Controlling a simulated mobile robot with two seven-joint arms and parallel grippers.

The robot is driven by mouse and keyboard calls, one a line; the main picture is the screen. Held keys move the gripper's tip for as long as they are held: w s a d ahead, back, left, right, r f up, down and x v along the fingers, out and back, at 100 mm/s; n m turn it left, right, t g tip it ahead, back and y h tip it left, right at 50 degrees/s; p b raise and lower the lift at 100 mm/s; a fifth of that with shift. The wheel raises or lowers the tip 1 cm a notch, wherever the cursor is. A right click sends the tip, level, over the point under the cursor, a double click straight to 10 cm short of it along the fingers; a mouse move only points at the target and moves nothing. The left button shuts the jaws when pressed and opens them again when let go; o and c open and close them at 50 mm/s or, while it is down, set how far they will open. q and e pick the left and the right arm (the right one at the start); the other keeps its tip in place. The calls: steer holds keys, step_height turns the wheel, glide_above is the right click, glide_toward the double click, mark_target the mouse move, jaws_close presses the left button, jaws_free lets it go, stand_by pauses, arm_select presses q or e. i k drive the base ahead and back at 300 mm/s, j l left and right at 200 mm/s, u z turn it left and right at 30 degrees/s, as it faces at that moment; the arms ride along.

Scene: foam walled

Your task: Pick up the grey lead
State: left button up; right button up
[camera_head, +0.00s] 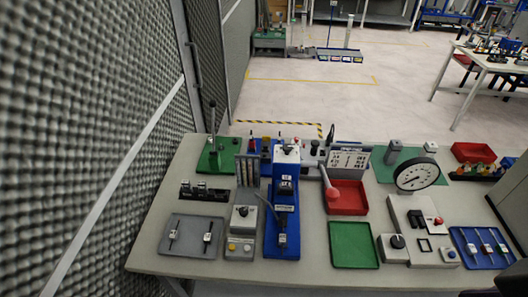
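I cannot make out for certain which thing is the grey lead. Two small pale pieces with thin dark stems, the left one (174,234) and the right one (208,238), lie on a dark grey tray (188,249) at the table's front left. Several similar thin pieces (487,248) with coloured parts lie on a blue tray (478,262) at the front right. Neither gripper can be made out in the head view.
The pale table (310,270) is crowded. A blue press-like device (285,185), a red tray (346,198), a green tray (353,246) and a round dial (417,174) stand on it. A foam wall (80,120) rises on the left.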

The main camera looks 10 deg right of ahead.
mark_target(282, 236)
steer(key=k+z, duration=0.1)
steer(key=z, duration=0.4)
steer(key=i+j, duration=0.25)
steer(key=i, duration=0.25)
steer(key=i+j, duration=0.3)
steer(key=i, duration=0.2)
steer(key=l+z, duration=0.05)
